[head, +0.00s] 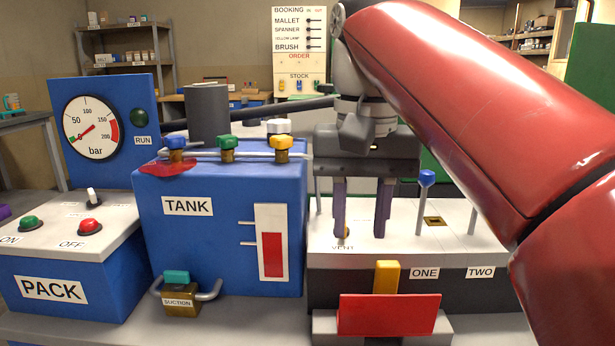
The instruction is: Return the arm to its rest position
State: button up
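My red arm (450,110) reaches in from the right and bends down in the middle of the head view. My gripper (361,222) points down over the white top of the valve block (465,240), near the VENT label. Its two dark fingers are apart with a gap between them, and I see nothing held. A small brass part (346,233) shows by the left fingertip. I cannot tell whether the fingertips touch the block top.
Left of the gripper stands the blue TANK (215,245) with coloured valve knobs. A blue-knobbed lever (426,180) rises close to its right. A red pedal (388,314) is in front. The PACK box (65,280) and gauge panel (98,130) are at left.

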jog(key=s+d+f+t, duration=0.2)
jog(key=d+f, duration=0.1)
jog(key=f, duration=0.5)
jog(key=s+d+f+t, duration=0.1)
jog(key=s+d+f, duration=0.1)
jog(key=f, duration=0.7)
jog(key=s+d+f+t, duration=0.2)
jog(key=d+f, duration=0.2)
jog(key=f, duration=0.4)
jog(key=shift+s+f+n+t, duration=0.15)
jog(key=shift+s+n+t, duration=0.15)
jog(key=shift+d, duration=0.1)
